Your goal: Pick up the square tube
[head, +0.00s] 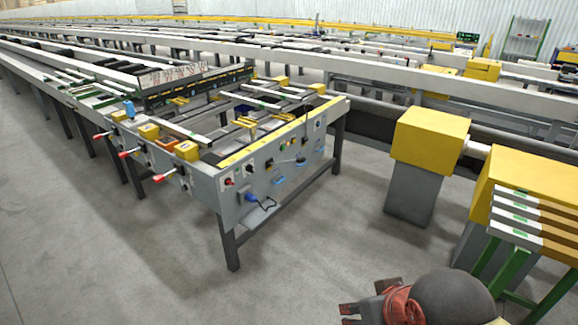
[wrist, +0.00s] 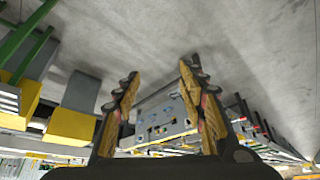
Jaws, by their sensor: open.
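I cannot tell for sure which piece is the square tube. Several pale, straight bars (head: 198,140) lie on the grey runout table (head: 228,192) in the head view, too small to tell tube from rail. My gripper (head: 350,312) is at the bottom edge of the head view, low in front of the table and apart from it. In the wrist view my gripper (wrist: 160,70) has its two fingers spread with nothing between the tips. The table's end panel (wrist: 165,112) shows behind the fingers, upside down.
Yellow-topped grey blocks (head: 430,140) stand right of the table. Bars on green legs (head: 530,225) stand at the far right, near my arm. Red-tipped handles (head: 160,177) stick out from the table's left side. The grey floor (head: 320,240) in front is clear.

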